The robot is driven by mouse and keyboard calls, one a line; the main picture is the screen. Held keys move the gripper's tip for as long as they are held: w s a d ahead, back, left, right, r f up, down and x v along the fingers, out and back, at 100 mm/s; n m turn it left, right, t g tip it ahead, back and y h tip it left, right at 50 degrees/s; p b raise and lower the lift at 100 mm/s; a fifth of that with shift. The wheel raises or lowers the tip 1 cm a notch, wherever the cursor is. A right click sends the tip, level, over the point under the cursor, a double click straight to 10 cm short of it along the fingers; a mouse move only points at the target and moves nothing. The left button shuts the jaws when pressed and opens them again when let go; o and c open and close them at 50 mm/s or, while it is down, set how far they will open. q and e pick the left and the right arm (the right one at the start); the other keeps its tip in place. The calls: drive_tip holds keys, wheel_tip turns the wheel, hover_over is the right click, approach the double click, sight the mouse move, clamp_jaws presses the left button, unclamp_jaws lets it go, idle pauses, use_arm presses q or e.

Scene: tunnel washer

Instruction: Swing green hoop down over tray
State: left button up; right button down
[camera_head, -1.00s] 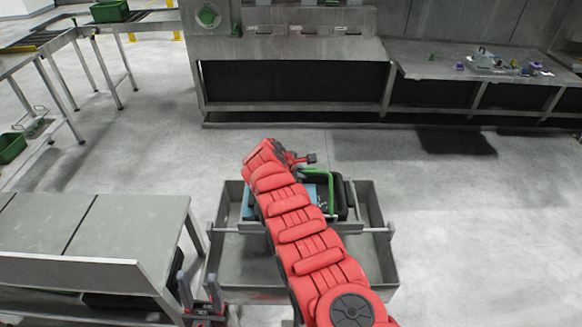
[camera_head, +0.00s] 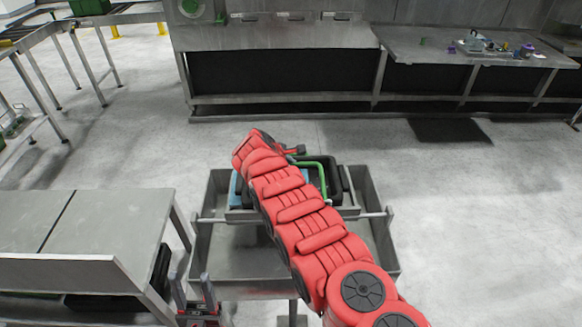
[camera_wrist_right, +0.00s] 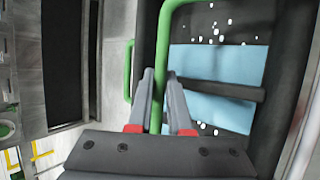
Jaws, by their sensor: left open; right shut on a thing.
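The green hoop (camera_head: 322,165) stands up at the tray (camera_head: 352,208), partly behind my red right arm. In the right wrist view, one green bar of the hoop (camera_wrist_right: 157,110) runs between the fingers of my right gripper (camera_wrist_right: 162,100), which is shut on it. The hoop's upper bend shows at the top of that view. Blue material with small white specks and a dark crossbar lie beside it. My left gripper (camera_head: 193,290) is open and empty at the lower left, between the near bench and the basin. My right arm hides much of the tray.
A larger grey metal basin (camera_head: 222,262) surrounds the tray. A steel bench (camera_head: 115,215) stands close on the left. A long steel counter (camera_head: 445,45) with small items runs along the back. The floor on the right is clear.

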drive_tip(key=shift+f, duration=0.25)
drive_tip(key=c, duration=0.8)
unclamp_jaws()
drive_tip(key=shift+s+r, duration=0.15)
drive_tip(key=shift+c, duration=0.2)
